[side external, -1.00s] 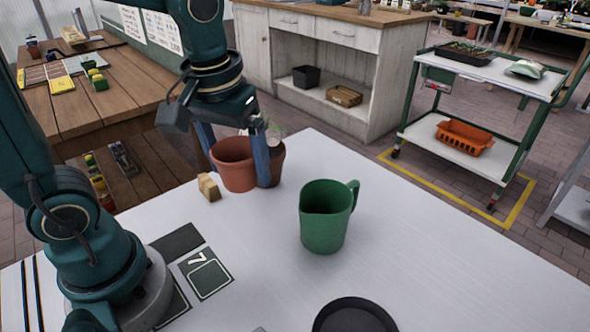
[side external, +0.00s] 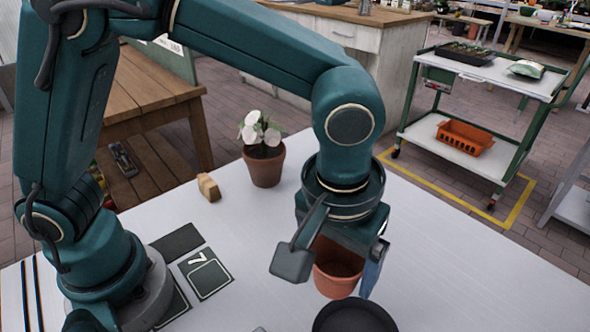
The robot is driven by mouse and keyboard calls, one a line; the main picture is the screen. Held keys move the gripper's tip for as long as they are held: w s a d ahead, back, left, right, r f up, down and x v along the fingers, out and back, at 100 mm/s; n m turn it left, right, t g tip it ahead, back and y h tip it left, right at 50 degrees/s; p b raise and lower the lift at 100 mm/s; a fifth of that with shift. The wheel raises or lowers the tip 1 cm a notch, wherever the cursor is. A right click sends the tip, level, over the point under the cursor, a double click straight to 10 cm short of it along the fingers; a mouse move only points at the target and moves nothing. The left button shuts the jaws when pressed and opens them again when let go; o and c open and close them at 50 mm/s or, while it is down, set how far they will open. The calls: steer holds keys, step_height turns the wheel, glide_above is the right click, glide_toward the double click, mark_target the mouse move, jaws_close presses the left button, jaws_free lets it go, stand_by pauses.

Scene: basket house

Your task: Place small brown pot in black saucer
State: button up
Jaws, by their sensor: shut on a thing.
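The small brown pot (side external: 338,270) is empty and roughly upright, held by my gripper (side external: 340,268) between its fingers. The right finger shows against the pot's right side; the left finger is hidden behind my gripper's body. The black saucer (side external: 353,317) lies on the white table at the bottom edge of the view and is partly cut off. The pot is just behind the saucer in the picture. Whether its base touches the table or overlaps the saucer's rim is unclear.
A potted plant with white flowers (side external: 264,155) stands at the table's back, beside a small wooden block (side external: 208,187). The green jug is hidden behind my arm. The white table (side external: 470,270) is clear to the right.

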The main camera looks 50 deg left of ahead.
mark_target(344, 297)
steer(key=shift+s+d+f, duration=0.2)
steer(key=shift+d+f, duration=0.25)
steer(key=shift+d, duration=0.15)
steer(key=shift+s+d+f, duration=0.2)
steer(key=shift+d+f, duration=0.2)
steer(key=shift+d, duration=0.2)
steer(key=shift+f, duration=1.9)
steer(key=shift+f, duration=0.1)
